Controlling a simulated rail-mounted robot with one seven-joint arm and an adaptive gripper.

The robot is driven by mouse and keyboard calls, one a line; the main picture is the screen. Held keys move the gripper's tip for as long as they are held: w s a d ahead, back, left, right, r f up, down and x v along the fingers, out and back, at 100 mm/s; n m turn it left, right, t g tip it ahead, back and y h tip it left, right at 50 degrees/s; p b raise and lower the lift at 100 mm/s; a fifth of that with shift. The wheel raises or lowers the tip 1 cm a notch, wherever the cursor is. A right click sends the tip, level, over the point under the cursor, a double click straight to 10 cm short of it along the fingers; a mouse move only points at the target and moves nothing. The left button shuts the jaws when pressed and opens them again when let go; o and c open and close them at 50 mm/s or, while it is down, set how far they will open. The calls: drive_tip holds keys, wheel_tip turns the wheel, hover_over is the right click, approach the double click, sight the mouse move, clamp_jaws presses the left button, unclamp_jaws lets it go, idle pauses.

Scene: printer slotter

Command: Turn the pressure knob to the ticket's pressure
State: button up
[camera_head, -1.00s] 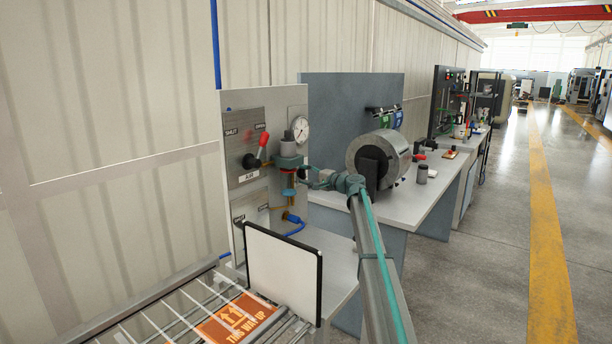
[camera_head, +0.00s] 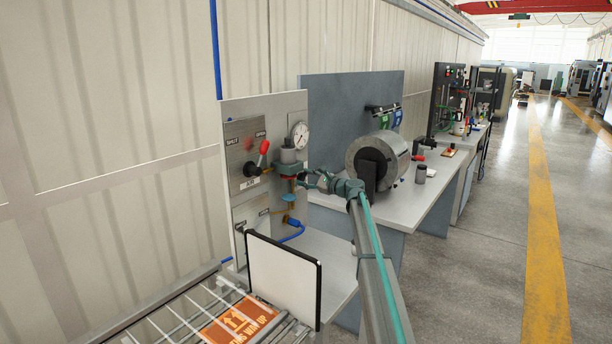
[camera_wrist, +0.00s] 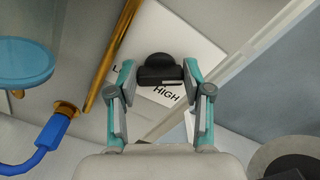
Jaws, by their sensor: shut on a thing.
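In the wrist view the black pressure knob (camera_wrist: 158,62) sits in front of a white plate (camera_wrist: 195,55) marked HIGH, with another word mostly hidden. My gripper (camera_wrist: 158,80) has one finger on each side of the knob and is shut on it. In the head view my arm's end (camera_head: 290,168) is at the panel (camera_head: 240,110), and the knob cannot be made out. A round gauge (camera_head: 300,135) is on the panel, its reading too small to tell. I cannot make out a ticket.
A red-handled lever (camera_head: 263,150) is left of my arm's end. A blue disc (camera_wrist: 25,62), a brass pipe (camera_wrist: 112,50) and a blue hose (camera_wrist: 40,145) lie left of the gripper.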

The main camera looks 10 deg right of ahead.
drive_tip(key=shift+r+m+p, duration=0.1)
drive_tip(key=shift+m+p, duration=0.55)
drive_tip(key=shift+m, duration=0.55)
drive_tip(key=o, duration=1.2)
drive_tip(key=shift+c, duration=0.2)
drive_tip(key=v, duration=1.2)
drive_tip(key=shift+w, duration=0.1)
